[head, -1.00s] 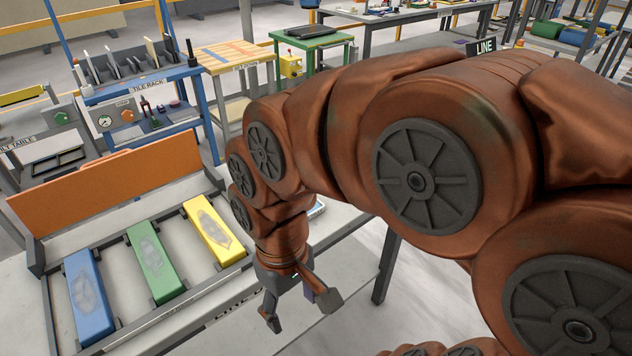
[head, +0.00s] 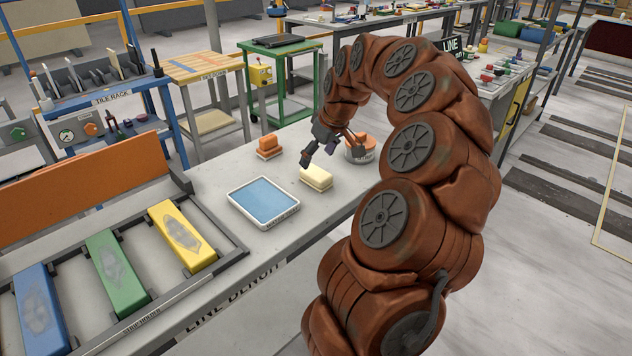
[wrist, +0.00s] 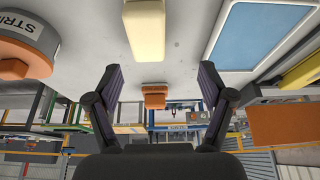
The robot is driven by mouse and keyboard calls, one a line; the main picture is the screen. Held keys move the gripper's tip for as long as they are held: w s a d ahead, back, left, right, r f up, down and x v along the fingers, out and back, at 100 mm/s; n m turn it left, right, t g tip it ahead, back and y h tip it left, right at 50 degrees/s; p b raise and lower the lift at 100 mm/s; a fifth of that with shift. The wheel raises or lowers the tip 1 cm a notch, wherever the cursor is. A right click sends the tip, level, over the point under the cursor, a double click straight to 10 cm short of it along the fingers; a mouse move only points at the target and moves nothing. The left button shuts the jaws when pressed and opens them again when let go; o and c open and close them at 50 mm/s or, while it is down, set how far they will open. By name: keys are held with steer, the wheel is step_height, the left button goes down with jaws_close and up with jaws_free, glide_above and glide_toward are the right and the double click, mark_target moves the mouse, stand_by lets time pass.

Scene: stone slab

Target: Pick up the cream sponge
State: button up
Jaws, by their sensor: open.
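The cream sponge (head: 316,177) is a pale rectangular block lying on the grey bench, right of a blue-topped white tray. It also shows at the top middle of the wrist view (wrist: 144,30). My gripper (head: 318,156) is just above and behind the sponge in the head view, apart from it. In the wrist view my gripper's two fingers (wrist: 159,100) are spread wide with nothing between them in contact. The sponge lies beyond the fingertips there.
The blue-topped tray (head: 264,203) is left of the sponge. An orange block (head: 269,147) stands behind it, and a round orange-topped tub (head: 360,149) is to the right, near my arm. Blue, green and yellow bars (head: 183,237) lie in a rack at left.

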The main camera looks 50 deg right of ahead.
mark_target(316, 171)
steer(key=shift+s+d+f, duration=0.1)
steer(key=shift+d+f, duration=0.25)
steer(key=shift+d, duration=0.25)
steer(key=shift+d+f, duration=0.15)
steer(key=shift+f, duration=0.15)
steer(key=shift+p+x, duration=0.9)
steer(key=shift+x, duration=2.6)
steer(key=shift+d, duration=0.1)
steer(key=c, duration=1)
steer(key=shift+r, duration=0.1)
steer(key=shift+c, duration=0.2)
steer(key=shift+r+b, duration=0.45)
steer(key=shift+r, duration=1.25)
steer(key=w+a, duration=0.1)
steer(key=a, duration=0.4)
steer(key=w+a+r+b, duration=0.1)
steer(key=a, duration=0.4)
steer(key=w+a+b, duration=0.1)
steer(key=w+a, duration=0.1)
steer(key=a, duration=0.3)
steer(key=shift+a+r, duration=0.2)
steer(key=shift+a, duration=0.05)
